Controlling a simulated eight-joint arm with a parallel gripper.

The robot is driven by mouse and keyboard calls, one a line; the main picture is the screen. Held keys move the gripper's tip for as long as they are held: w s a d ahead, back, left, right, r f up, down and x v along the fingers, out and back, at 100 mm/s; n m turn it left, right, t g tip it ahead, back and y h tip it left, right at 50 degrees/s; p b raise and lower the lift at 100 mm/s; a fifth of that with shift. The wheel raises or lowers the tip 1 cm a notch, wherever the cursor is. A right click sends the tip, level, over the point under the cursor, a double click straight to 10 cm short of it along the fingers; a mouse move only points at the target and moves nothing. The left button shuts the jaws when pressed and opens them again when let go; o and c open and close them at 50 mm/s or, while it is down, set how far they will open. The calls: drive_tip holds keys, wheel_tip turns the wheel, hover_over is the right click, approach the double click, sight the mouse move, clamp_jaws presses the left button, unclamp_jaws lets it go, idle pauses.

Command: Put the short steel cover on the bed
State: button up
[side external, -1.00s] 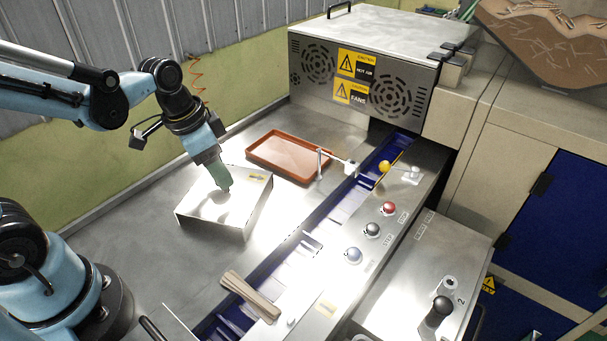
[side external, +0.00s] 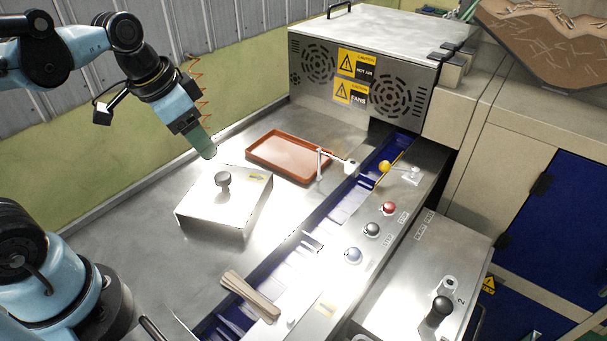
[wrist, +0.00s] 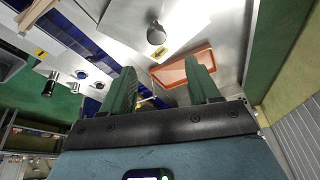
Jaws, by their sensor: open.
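The short steel cover (side external: 225,205) sits flat on the steel bed (side external: 140,235), left of the blue conveyor channel. It has a dark round knob (side external: 223,180) on top and a yellow label near its far edge. My gripper (side external: 208,152) is in the air above and behind the cover, apart from the knob. In the wrist view the two green fingers (wrist: 160,88) are spread with nothing between them. The cover (wrist: 135,30) and its knob (wrist: 156,35) show beyond the fingers there.
A red-brown tray (side external: 290,157) lies behind the cover, near the vented metal housing (side external: 360,75). The blue channel (side external: 330,215) holds wooden sticks (side external: 250,297) at its near end.

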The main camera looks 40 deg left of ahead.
drive_tip(key=f+n+t, duration=0.1)
drive_tip(key=d+f+n+t, duration=0.1)
drive_tip(key=n+t, duration=0.1)
drive_tip(key=shift+y, duration=0.3)
